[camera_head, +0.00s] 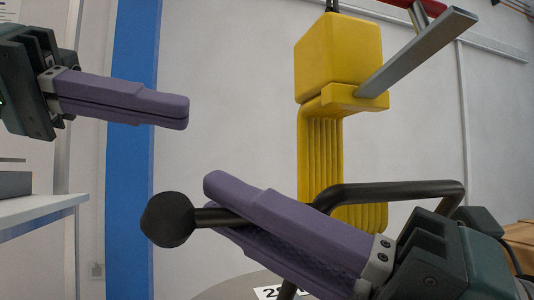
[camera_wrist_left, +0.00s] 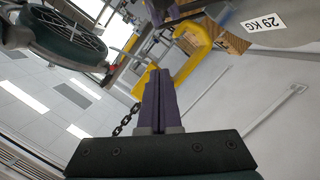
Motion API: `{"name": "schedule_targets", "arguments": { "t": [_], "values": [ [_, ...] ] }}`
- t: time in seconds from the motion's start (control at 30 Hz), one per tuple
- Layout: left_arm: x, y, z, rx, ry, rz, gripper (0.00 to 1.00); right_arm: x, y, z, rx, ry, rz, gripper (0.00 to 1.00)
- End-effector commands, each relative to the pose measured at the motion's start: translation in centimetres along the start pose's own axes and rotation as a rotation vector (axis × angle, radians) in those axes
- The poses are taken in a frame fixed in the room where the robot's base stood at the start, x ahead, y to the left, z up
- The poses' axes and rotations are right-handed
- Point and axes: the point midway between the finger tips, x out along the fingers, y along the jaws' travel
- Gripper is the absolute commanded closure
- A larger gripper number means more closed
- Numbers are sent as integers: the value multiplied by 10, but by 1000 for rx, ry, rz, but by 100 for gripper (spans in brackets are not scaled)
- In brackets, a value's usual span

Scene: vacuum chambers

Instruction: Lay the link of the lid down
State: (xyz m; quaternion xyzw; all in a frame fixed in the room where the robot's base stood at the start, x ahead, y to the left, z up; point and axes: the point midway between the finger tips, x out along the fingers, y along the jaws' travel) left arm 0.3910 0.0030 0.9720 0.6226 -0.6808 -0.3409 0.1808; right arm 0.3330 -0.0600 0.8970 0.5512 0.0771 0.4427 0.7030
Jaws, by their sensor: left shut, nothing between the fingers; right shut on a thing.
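A dark bent bar with a round black knob (camera_head: 167,219), seemingly the link, stands above the grey lid (camera_head: 238,289) at the bottom of the head view. The lid, with a "29 KG" label, also shows in the left wrist view (camera_wrist_left: 290,40). My right gripper (camera_head: 213,207) is shut on the bar just behind the knob. The bar's other end bends down behind my right gripper, so its joint to the lid is hidden. My left gripper (camera_head: 188,112) is shut and empty, up and left of the knob and apart from it.
A yellow hoist body (camera_head: 338,55) with a ribbed yellow part and a grey metal arm (camera_head: 420,52) hangs behind my right gripper. A blue post (camera_head: 130,180) and a white table (camera_head: 40,208) stand at left. A chain (camera_wrist_left: 126,120) shows in the left wrist view.

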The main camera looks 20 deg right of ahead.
Motion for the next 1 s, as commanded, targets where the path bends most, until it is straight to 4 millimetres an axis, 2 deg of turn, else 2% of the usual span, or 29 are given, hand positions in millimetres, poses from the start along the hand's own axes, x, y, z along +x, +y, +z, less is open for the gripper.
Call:
{"name": "schedule_targets", "arguments": {
  "t": [0.17, 0.57, 0.8, 1.0],
  "values": [
    [18, 4, -1, -3, -7, 13, 100, 0, 2, 1, -2, -2, 4, 100],
    [102, 5, 0, -2, -5, 13, 100, 0, 2, 1, -1, -2, 4, 100],
    [107, 4, 30, -2, -4, 9, 100, 0, 2, 1, -1, -2, 4, 100],
    [108, 4, 39, -2, -4, 7, 100, 1, 2, 1, -1, -2, 5, 100]
  ]
}}
